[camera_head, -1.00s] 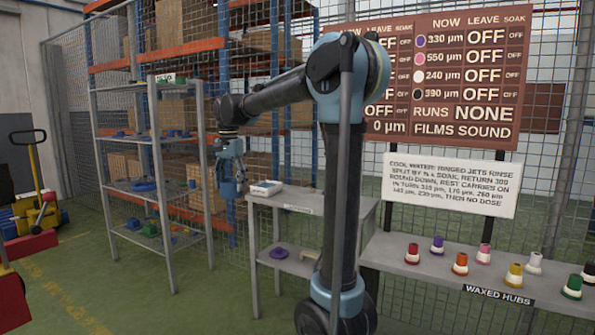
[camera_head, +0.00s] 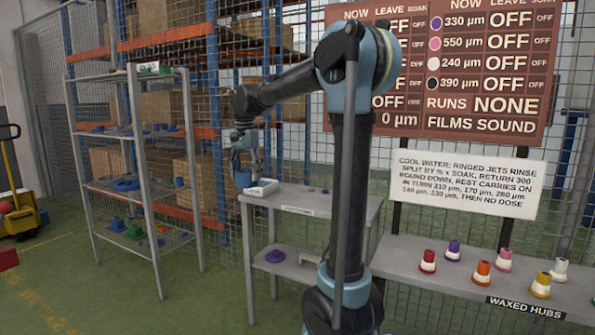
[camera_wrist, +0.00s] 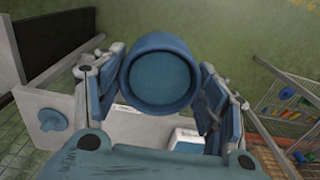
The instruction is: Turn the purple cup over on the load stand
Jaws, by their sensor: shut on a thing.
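My gripper (camera_head: 246,165) hangs beside and a little above the left end of a grey stand (camera_head: 340,203). In the wrist view my gripper (camera_wrist: 160,88) is shut on a round cup (camera_wrist: 160,75) that looks blue there, with its circular end facing the camera. I cannot tell from this whether that is its mouth or its base. In the head view I cannot make out the cup apart from the fingers. The stand's front label is too small to read. A white box or tray (camera_head: 262,188) lies on the stand's left end, just below my gripper.
A purple round piece (camera_head: 275,256) lies on the stand's lower shelf. Several coloured hubs stand on the waxed hubs bench (camera_head: 420,268) at right. A grey shelf rack (camera_head: 133,150) with blue and green parts stands at left. The stand's middle top looks mostly clear.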

